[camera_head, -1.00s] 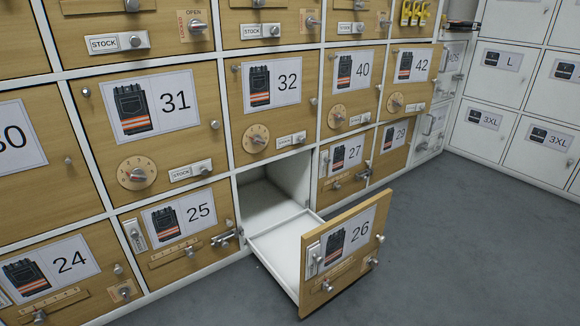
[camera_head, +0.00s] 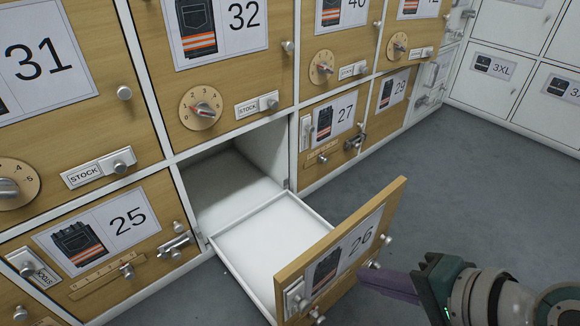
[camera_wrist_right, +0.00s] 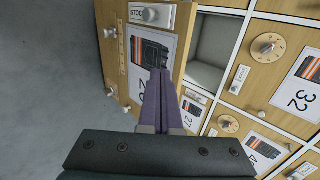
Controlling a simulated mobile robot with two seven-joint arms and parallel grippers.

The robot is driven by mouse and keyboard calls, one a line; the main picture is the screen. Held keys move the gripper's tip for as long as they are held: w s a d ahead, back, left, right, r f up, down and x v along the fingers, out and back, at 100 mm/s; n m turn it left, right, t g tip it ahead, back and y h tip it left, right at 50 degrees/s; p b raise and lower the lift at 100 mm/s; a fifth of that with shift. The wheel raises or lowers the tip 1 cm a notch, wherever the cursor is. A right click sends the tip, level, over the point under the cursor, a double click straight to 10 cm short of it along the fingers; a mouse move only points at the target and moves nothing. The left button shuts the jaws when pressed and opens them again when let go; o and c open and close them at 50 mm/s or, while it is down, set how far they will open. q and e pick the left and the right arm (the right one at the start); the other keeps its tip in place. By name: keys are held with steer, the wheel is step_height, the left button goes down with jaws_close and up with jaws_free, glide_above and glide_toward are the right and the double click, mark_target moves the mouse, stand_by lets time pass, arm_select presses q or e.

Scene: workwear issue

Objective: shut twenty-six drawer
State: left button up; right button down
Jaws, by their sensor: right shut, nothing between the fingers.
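The drawer numbered 26 (camera_head: 345,255) is pulled out of its opening in the bottom row, and its white tray (camera_head: 262,232) shows empty behind the wooden front. My right gripper (camera_head: 362,276) comes in from the right, its purple fingers shut and empty, with the tips close to the outer face of the drawer front. In the right wrist view the drawer front (camera_wrist_right: 134,75) lies just beyond the shut fingers (camera_wrist_right: 160,85). I cannot tell whether the tips touch it. My left gripper is not in view.
Closed drawer 25 (camera_head: 100,240) is left of the opening, and closed drawer 27 (camera_head: 328,130) is right of it. Closed door 32 (camera_head: 220,75) is above. White lockers (camera_head: 510,75) stand at the back right. The grey floor (camera_head: 440,160) is clear.

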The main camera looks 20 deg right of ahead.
mark_target(323, 253)
steer(key=w, duration=0.1)
steer(key=w+a+f+b, duration=0.1)
steer(key=w, duration=0.1)
steer(key=w+a+f+b, duration=0.1)
steer(key=shift+w, duration=0.4)
steer(key=shift+w+a+b, duration=0.1)
steer(key=shift+w+b, duration=0.25)
steer(key=shift+w, duration=0.1)
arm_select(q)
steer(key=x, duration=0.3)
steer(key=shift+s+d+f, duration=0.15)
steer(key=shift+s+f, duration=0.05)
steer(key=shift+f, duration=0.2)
arm_select(e)
steer(key=shift+r, duration=0.1)
